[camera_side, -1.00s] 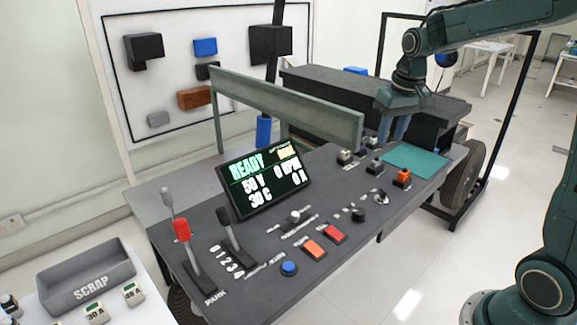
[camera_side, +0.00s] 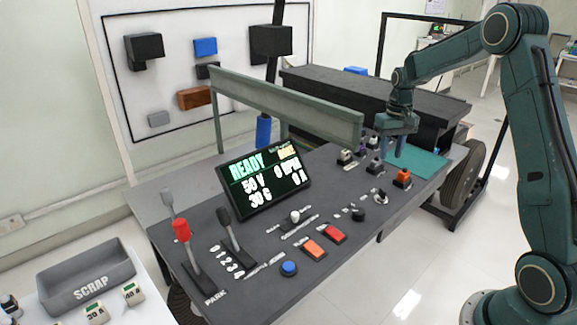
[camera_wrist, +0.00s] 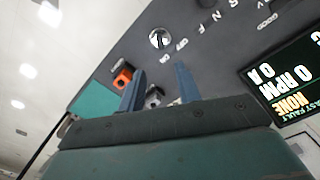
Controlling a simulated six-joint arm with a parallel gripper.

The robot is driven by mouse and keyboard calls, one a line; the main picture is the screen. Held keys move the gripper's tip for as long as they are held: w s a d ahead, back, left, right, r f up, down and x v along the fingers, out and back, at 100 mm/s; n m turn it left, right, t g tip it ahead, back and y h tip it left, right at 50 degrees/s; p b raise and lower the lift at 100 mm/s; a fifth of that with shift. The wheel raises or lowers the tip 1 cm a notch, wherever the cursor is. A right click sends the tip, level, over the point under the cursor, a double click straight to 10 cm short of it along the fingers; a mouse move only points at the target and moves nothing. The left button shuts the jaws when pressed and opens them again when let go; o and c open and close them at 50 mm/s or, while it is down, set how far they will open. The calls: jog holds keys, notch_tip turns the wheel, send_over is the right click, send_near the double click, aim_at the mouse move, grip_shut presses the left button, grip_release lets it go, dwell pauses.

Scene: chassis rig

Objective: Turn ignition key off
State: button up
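The ignition key switch (camera_side: 380,198) looks like a round silver knob on the dark console, near its front right edge. It also shows in the wrist view (camera_wrist: 159,39), with white lettering beside it; I cannot read the key's exact angle. My gripper (camera_side: 394,150) hangs over the right end of the console, behind and a little right of the switch, apart from it. In the wrist view its two blue fingers (camera_wrist: 160,85) are spread, with nothing held between them. A small grey connector shows beyond the gap.
An orange-topped block (camera_side: 403,177) stands between my gripper and the switch. Small connectors (camera_side: 346,157) and a teal mat (camera_side: 428,163) lie nearby. A green rail (camera_side: 285,105) runs behind the console. The display (camera_side: 265,180) reads READY. Levers (camera_side: 182,230) stand at the left.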

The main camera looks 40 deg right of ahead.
aim_at(383, 190)
notch_tip(383, 190, down, 14)
jog(key=shift+r, duration=0.1)
dwell(0.7)
jog(key=shift+c, duration=0.2)
grip_shut()
